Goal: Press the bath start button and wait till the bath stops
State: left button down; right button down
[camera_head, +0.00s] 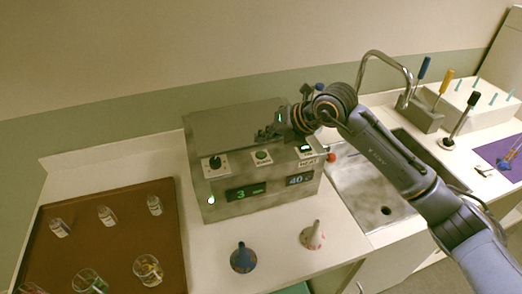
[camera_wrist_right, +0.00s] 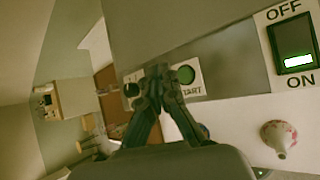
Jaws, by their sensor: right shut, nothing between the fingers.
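The bath is a grey metal box (camera_head: 237,124) on the white counter. Its start button (camera_head: 261,157) is round and green on a white plate, between a black knob (camera_head: 215,163) and the heat switch (camera_head: 306,148). Two displays read 3 min (camera_head: 246,192) and 40 (camera_head: 299,180). A small light (camera_head: 211,200) glows at lower left. My right gripper (camera_head: 262,135) is shut and empty, above the button. In the right wrist view, its fingertips (camera_wrist_right: 157,72) are beside the start button (camera_wrist_right: 186,75), apparently not touching it. The switch (camera_wrist_right: 293,50) is lit at ON. My left gripper is out of view.
A brown tray (camera_head: 120,215) with several glass vessels lies at left. A blue funnel (camera_head: 243,258) and a pale patterned funnel (camera_head: 313,235) stand in front of the bath. A sink (camera_head: 365,190) with a tall tap (camera_head: 385,54) is at right, under my right arm.

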aim_at(264, 154)
jog(key=shift+r+p, duration=0.55)
jog(key=shift+r, duration=1)
jog(key=shift+a+f, duration=0.1)
